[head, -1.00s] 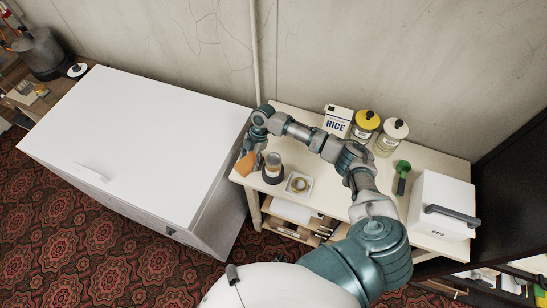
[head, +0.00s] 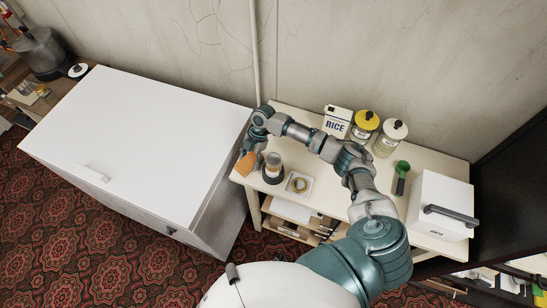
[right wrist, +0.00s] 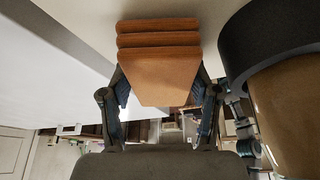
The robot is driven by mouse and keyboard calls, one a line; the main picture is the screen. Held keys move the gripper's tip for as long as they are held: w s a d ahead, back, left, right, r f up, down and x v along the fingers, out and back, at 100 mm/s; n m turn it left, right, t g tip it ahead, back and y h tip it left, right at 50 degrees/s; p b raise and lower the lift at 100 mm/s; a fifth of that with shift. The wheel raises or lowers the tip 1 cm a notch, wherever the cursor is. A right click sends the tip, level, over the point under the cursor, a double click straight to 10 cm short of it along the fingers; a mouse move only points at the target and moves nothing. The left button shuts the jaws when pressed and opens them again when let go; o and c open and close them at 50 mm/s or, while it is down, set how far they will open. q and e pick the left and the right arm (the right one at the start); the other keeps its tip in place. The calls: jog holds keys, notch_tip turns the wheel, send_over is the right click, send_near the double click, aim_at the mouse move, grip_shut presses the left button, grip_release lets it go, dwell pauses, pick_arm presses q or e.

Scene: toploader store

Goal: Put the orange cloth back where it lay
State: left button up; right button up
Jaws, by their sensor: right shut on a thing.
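The orange cloth (head: 246,163) is at the left front corner of the wooden table, beside the white chest. In the right wrist view the folded cloth (right wrist: 158,75) shows several stacked layers between the two fingers. My right gripper (head: 250,149) is shut on it, with one finger on each side. In the head view the wrist partly covers the gripper. I cannot tell whether the cloth touches the tabletop. My left gripper is not in view.
A dark-based jar (head: 272,170) stands close right of the cloth; a small square dish (head: 299,185) is beyond it. The white chest (head: 140,140) stands close on the left. A rice box (head: 337,122), two jars and a white bin (head: 440,200) are farther right.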

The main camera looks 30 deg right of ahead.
aim_at(250, 159)
jog(key=shift+f, duration=0.25)
jog(key=o, duration=1.2)
jog(key=shift+r, duration=0.1)
notch_tip(250, 159, up, 10)
jog(key=p, duration=0.8)
jog(key=shift+w+p, duration=0.1)
jog(key=shift+p, duration=0.2)
jog(key=shift+f, duration=0.2)
jog(key=v, duration=1.2)
jog(key=shift+w+f, duration=0.1)
